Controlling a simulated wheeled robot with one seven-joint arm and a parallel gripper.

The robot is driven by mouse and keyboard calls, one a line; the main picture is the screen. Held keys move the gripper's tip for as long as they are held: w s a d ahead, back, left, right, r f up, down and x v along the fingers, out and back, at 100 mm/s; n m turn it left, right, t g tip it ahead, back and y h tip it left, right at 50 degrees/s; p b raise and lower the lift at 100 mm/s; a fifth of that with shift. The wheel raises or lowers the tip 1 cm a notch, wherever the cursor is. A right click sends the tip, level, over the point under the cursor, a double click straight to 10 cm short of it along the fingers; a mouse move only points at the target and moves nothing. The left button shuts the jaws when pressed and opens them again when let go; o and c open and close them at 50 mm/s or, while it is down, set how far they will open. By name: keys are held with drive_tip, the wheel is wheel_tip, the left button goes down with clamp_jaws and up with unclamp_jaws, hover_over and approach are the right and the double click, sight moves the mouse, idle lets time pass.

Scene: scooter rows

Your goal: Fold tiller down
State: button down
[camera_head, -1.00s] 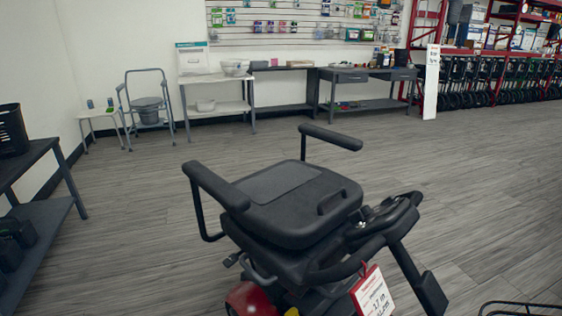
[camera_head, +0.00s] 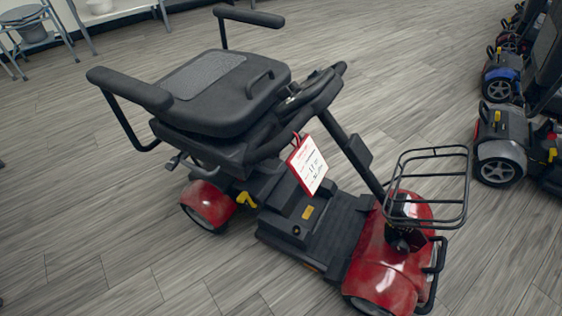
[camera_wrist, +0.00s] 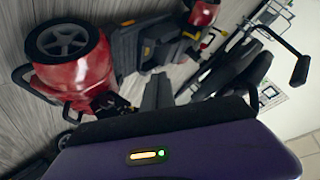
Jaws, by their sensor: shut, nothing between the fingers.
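The red mobility scooter's tiller (camera_head: 352,153) leans back from the red front cover (camera_head: 388,262). Its handlebar (camera_head: 312,92) lies close to the front of the black seat (camera_head: 215,85). A white price tag (camera_head: 308,165) with a red border hangs below the handlebar. In the wrist view, my gripper (camera_wrist: 157,92) sticks out past my purple hand, with its grey fingers together and empty. My gripper is outside the head view.
A black wire basket (camera_head: 430,185) stands at the scooter's front. Two armrests (camera_head: 130,88) flank the seat. Other scooters (camera_head: 500,150) are parked at the right edge. Grey plank floor (camera_head: 75,235) is clear at the left and front.

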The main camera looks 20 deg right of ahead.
wheel_tip(320, 180, up, 42)
drive_tip(key=s+a+n+t+p, duration=0.1)
drive_tip(key=n+p, duration=0.6)
drive_tip(key=p, duration=1.6)
drive_tip(key=shift+s+a+t+p, duration=0.4)
drive_tip(key=shift+s+t, duration=0.35)
drive_tip(key=shift+t, duration=0.45)
drive_tip(key=c, duration=2.1)
unclamp_jaws()
drive_tip(key=shift+r, duration=0.15)
drive_tip(key=o, duration=0.3)
drive_tip(key=shift+p, duration=0.3)
drive_tip(key=o, duration=0.7)
drive_tip(key=n+t+b, duration=0.2)
drive_tip(key=n+b, duration=0.5)
drive_tip(key=n, duration=0.9)
approach(295, 136)
drive_tip(key=w+n, duration=0.2)
drive_tip(key=w+n+b, duration=0.1)
drive_tip(key=shift+w+a+f+n, duration=0.25)
drive_tip(key=shift+w+n, duration=0.15)
drive_tip(key=shift+w+h, duration=0.4)
drive_tip(key=shift+w, duration=0.3)
drive_tip(key=shift+w+d+f, duration=0.1)
drive_tip(key=shift+w+f, duration=0.05)
drive_tip(key=shift+w, duration=1.6)
drive_tip(key=shift+w+d+f, duration=0.1)
drive_tip(key=shift+w, duration=1.6)
